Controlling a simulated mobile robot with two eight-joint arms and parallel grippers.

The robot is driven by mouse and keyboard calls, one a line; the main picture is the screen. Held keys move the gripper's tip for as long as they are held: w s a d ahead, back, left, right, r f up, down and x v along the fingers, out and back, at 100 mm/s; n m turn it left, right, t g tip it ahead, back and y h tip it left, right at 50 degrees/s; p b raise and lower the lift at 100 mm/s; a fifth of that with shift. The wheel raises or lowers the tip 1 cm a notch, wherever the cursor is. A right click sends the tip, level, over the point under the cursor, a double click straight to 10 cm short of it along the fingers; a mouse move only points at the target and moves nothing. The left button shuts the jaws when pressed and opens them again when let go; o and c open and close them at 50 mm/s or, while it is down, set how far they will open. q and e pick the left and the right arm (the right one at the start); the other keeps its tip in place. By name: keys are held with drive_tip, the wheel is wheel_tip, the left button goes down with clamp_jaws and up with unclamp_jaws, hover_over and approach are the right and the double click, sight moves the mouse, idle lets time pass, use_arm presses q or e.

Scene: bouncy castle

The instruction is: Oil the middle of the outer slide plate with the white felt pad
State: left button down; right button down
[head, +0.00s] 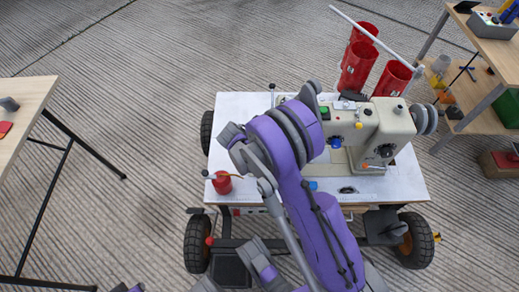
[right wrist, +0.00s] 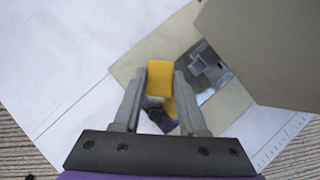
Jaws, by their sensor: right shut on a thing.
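My right gripper (right wrist: 162,90) is shut on a small yellow piece that sticks up between its fingertips in the right wrist view. I take this yellow piece (right wrist: 160,74) for the felt pad's holder; no white felt shows on it. Just beyond the fingers is the pale beige bed (right wrist: 129,70) of the sewing machine, with grey metal plates (right wrist: 202,72) on it. I cannot tell which is the outer slide plate, or whether the held piece touches the bed. In the head view the sewing machine (head: 388,130) is partly hidden by my purple arm. My left gripper is not clearly seen.
The machine stands on a white wheeled table (head: 232,108). A red oil can (head: 222,182) stands at its left edge. Several red cups (head: 358,65) hang behind. Wooden tables stand left (head: 25,95) and right (head: 490,58). The machine's arm (right wrist: 262,50) overhangs the right wrist view's upper right.

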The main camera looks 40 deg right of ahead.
drive_tip(key=shift+d+f, duration=0.1)
drive_tip(key=shift+d, duration=0.1)
drive_tip(key=shift+a, duration=0.1)
drive_tip(key=shift+s+a, duration=1)
drive_tip(key=shift+s, duration=0.3)
drive_tip(key=shift+s+a+b, duration=0.4)
drive_tip(key=shift+s+a, duration=0.65)
drive_tip(key=shift+s, duration=0.2)
drive_tip(key=shift+w+d, duration=1.1)
drive_tip(key=shift+w, duration=0.2)
drive_tip(key=shift+w+d, duration=1.05)
drive_tip(key=shift+w, duration=0.2)
drive_tip(key=shift+r+p, duration=2.1)
drive_tip(key=shift+r, duration=1.05)
